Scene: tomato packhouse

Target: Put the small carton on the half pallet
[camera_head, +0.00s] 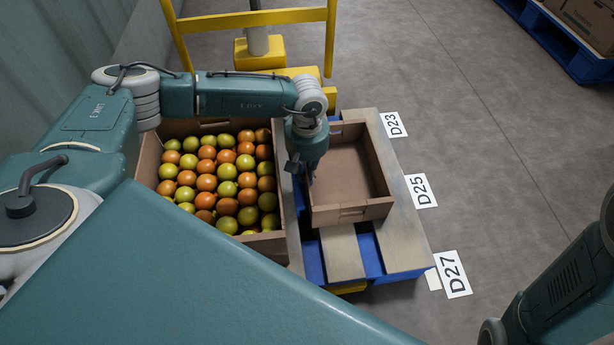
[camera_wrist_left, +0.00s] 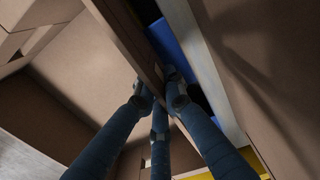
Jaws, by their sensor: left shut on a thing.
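The small carton (camera_head: 352,213) is an empty, open brown box in the head view, right of the filled carton. My left gripper (camera_head: 311,180) is shut on its left wall, which also shows between the fingers in the left wrist view (camera_wrist_left: 131,45). The half pallet (camera_head: 408,255) has grey-brown boards over blue parts and lies under the small carton. I cannot tell whether the carton's bottom touches the boards. The left fingers (camera_wrist_left: 163,92) are partly hidden by the wall. My right gripper is outside the view; only part of its arm shows.
A carton of red and green tomatoes (camera_head: 150,165) stands close to the left of the small carton. A yellow frame (camera_head: 331,45) rises behind. Floor labels D23 (camera_head: 393,125), D25 (camera_head: 420,190) and D27 (camera_head: 453,274) lie right. Another blue pallet (camera_head: 560,45) is far right. Floor between is clear.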

